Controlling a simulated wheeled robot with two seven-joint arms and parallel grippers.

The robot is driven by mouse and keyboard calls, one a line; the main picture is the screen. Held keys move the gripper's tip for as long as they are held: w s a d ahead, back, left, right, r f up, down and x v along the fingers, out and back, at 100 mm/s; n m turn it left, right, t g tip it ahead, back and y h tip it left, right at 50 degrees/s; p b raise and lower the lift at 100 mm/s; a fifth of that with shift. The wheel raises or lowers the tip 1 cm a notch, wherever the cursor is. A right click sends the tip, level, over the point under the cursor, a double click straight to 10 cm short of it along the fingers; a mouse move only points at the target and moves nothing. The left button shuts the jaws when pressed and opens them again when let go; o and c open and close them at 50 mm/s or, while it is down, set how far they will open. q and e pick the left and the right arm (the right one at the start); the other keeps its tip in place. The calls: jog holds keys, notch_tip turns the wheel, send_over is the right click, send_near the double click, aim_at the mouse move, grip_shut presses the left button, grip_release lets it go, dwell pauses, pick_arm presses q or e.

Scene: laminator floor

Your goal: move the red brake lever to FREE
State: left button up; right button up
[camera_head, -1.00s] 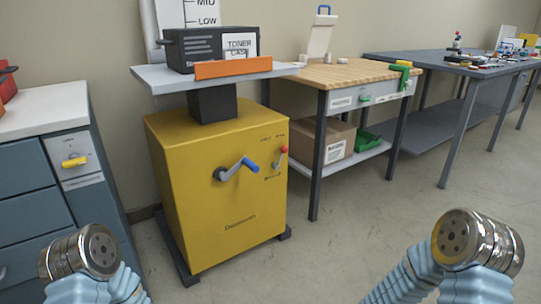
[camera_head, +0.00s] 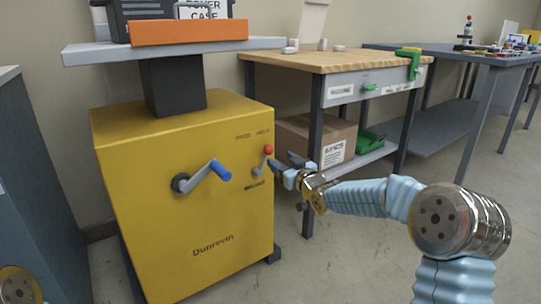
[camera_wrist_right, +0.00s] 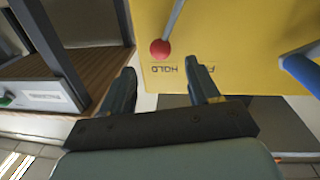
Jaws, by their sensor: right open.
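The red brake lever (camera_head: 268,150) is on the front of the yellow machine (camera_head: 190,215), near its upper right. Its ball knob points up, by the right-hand label. In the right wrist view, the red knob (camera_wrist_right: 160,49) is beside the upside-down word HOLD, just beyond the fingertips. My right gripper (camera_head: 283,165) is open and empty, just right of the lever; in the wrist view its fingers (camera_wrist_right: 160,68) are spread on either side of the knob's line. I see no contact. My left gripper is out of view.
A crank with a blue handle (camera_head: 220,170) sticks out left of the lever; the handle also shows at the wrist view's right (camera_wrist_right: 302,72). The wooden-topped workbench (camera_head: 335,60), with a cardboard box (camera_head: 325,145) below, stands right behind my right gripper. Open floor lies front right.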

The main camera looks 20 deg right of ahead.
aim_at(271, 153)
jog(key=x, duration=0.6)
jog(key=shift+w, duration=0.3)
jog(key=shift+c, duration=0.4)
grip_shut()
